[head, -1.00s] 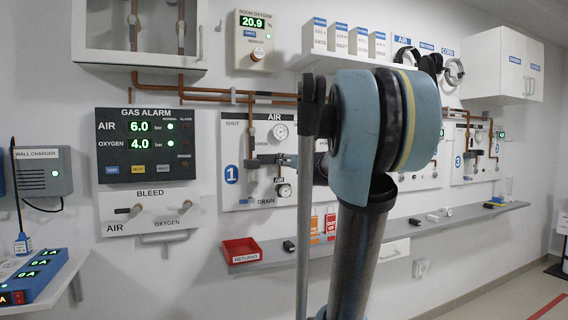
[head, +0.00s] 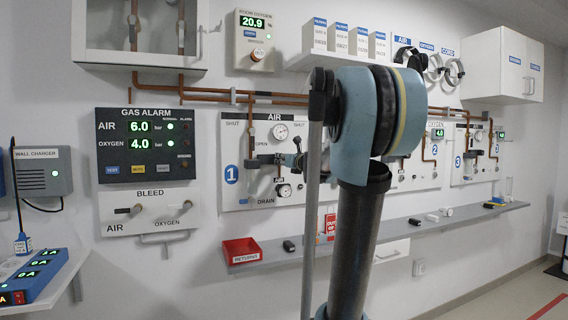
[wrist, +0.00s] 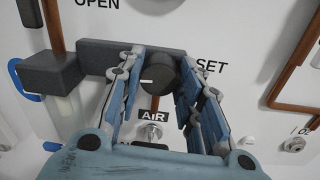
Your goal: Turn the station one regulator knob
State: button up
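The station one panel (head: 237,142), marked with a blue 1 and AIR, hangs on the wall left of centre in the head view. The regulator knob (wrist: 161,76) is a dark grey round knob beside the SET label in the wrist view. My gripper (wrist: 163,62) is open, with its two blue-padded fingers on either side of the knob. A narrow gap shows left of the knob; the right finger is very close to it, and I cannot tell if it touches. In the head view my gripper (head: 297,160) is at the panel, partly hidden by my arm.
A dark grey block and bar (wrist: 52,74) lie left of the knob, behind the left finger. A small AIR fitting (wrist: 152,133) is below it. A copper pipe (wrist: 292,65) runs at right.

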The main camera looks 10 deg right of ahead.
dwell(0.4)
jog(key=shift+s+a+f+n+h, duration=0.1)
jog(key=shift+n+h, duration=0.05)
jog(key=shift+n, duration=3.45)
jog(key=shift+s+a+f+n+h, duration=0.1)
jog(key=shift+n+h, duration=0.1)
jog(key=shift+n, duration=3.4)
jog(key=shift+a+f+n+h, duration=0.1)
jog(key=shift+n+h, duration=0.05)
jog(key=shift+n, duration=3.45)
jog(key=o, duration=1)
jog(key=shift+w, duration=0.1)
jog(key=shift+o, duration=0.2)
jog(key=shift+r, duration=0.1)
jog(key=shift+d, duration=0.1)
